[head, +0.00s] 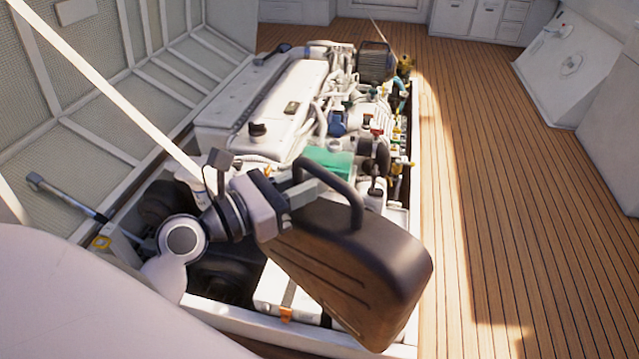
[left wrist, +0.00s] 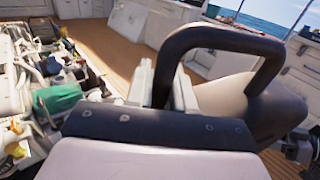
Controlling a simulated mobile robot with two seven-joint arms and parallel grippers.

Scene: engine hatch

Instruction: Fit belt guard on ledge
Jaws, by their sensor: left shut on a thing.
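The belt guard (head: 352,272) is a dark brown box-like cover with rounded edges and a black loop handle on top. My left gripper (head: 312,192) is shut on the handle and holds the guard tilted over the near end of the engine hatch. In the left wrist view the gripper fingers (left wrist: 165,88) close around one leg of the black handle (left wrist: 225,40), with part of the guard behind. I cannot make out the ledge; the guard and arm hide part of the near end of the engine.
The white engine (head: 275,95) with hoses, valves and a green part (head: 330,162) fills the open hatch behind the guard. A raised hatch lid (head: 75,75) and a pale strut stand at left. Wooden deck (head: 520,200) at right is clear.

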